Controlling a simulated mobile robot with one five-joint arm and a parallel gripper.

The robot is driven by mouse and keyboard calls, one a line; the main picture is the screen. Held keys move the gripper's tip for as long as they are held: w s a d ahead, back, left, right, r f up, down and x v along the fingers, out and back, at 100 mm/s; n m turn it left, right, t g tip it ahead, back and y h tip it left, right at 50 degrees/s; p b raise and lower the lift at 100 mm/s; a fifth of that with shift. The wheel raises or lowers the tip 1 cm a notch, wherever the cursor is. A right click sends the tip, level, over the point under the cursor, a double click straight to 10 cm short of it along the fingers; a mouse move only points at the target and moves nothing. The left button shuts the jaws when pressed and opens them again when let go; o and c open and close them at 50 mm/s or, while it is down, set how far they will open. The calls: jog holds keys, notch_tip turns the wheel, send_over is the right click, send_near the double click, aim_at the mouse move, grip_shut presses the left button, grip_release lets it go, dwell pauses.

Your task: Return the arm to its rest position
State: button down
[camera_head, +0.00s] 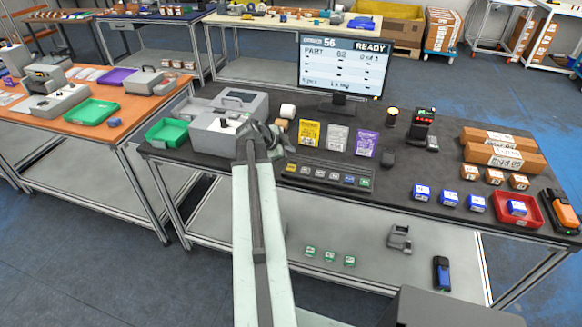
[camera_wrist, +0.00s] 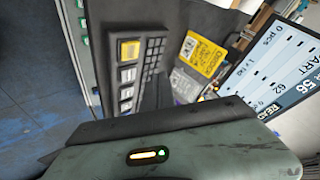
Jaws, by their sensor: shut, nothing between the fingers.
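My arm reaches from the bottom of the head view up over the front edge of the dark workbench (camera_head: 400,190). My gripper (camera_head: 263,138) is at its far end, small and dark, over the bench beside a grey box-shaped device (camera_head: 215,135). It is shut and holds nothing. In the wrist view the picture is tilted. A keypad panel (camera_wrist: 128,80), a yellow packet (camera_wrist: 203,55) and the monitor (camera_wrist: 275,75) show there. A grey-green surface with a lit indicator fills the bottom of that view.
The monitor reads READY. A green tray (camera_head: 167,132) lies left of the grey device. Yellow, white and purple packets stand before the monitor. Right of them are blue boxes (camera_head: 449,199), a red tray (camera_head: 516,225) and an orange-black handheld device (camera_head: 562,212). A lower shelf (camera_head: 360,240) holds small items.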

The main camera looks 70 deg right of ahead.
dwell(0.5)
jog(key=w+a+f+n+t, duration=0.1)
jog(key=w+a+n+t, duration=0.15)
jog(key=w+a, duration=0.95)
jog(key=w+a+n+t, duration=0.25)
jog(key=w+a, duration=0.45)
jog(key=w, duration=0.9)
jog(key=w+a+f+n+y, duration=0.1)
jog(key=w+a+n+y, duration=0.2)
jog(key=a, duration=0.8)
jog(key=w+a+f+n+t, duration=0.15)
jog(key=w+a+n, duration=0.25)
jog(key=a, duration=0.7)
jog(key=w+a+f+n+g+y, duration=0.1)
jog(key=w+a+f+n+y, duration=0.2)
jog(key=a, duration=0.8)
jog(key=s+a+n+g+y, duration=0.1)
jog(key=s+a+n, duration=0.2)
jog(key=a+n, duration=0.4)
jog(key=s+a+n+g+y, duration=0.1)
jog(key=s+a+n, duration=0.3)
jog(key=a+n, duration=0.3)
jog(key=shift+a+f+n+y, duration=0.3)
jog(key=shift+a+f+n, duration=0.05)
jog(key=shift+n, duration=0.75)
